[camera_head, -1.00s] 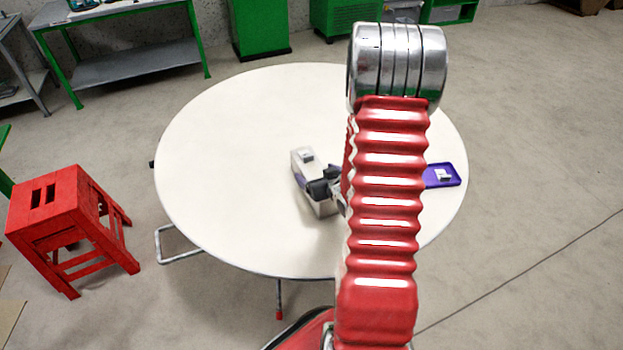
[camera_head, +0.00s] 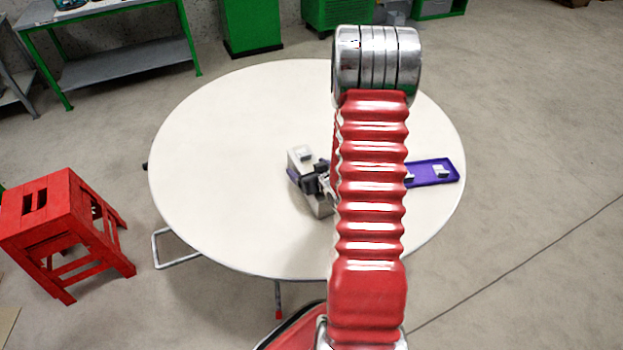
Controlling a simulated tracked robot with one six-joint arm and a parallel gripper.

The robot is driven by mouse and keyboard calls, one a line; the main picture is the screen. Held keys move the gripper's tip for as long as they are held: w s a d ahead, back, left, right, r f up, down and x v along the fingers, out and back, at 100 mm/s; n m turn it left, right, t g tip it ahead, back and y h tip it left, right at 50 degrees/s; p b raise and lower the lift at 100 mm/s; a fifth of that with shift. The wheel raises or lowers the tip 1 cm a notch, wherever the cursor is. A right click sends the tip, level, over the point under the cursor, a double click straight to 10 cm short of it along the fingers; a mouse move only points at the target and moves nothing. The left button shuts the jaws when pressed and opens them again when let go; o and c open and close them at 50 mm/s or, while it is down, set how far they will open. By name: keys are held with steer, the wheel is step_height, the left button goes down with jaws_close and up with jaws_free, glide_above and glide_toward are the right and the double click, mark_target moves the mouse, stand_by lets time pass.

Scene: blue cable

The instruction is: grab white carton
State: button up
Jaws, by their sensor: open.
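A pale carton-like box (camera_head: 296,166) stands on the round white table, left of my arm. A small white piece shows on its top, and a purple patch shows on its side. My gripper (camera_head: 318,178), dark and small in view, is open at this box. Its fingers overlap the middle of the box in the picture. I cannot tell whether they touch it or straddle it. My red arm hides the area just right of the gripper.
A purple tray (camera_head: 420,180) with small white items lies on the right of the table (camera_head: 220,160), partly behind my arm. The table's left side is clear. A red stool (camera_head: 66,225) stands at left. Green-legged benches and cabinets stand at the back.

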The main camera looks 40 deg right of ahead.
steer(key=shift+c, duration=0.3)
steer(key=shift+w, duration=0.1)
steer(key=c, duration=1.9)
steer(key=shift+r, duration=0.25)
steer(key=shift+r, duration=4.8)
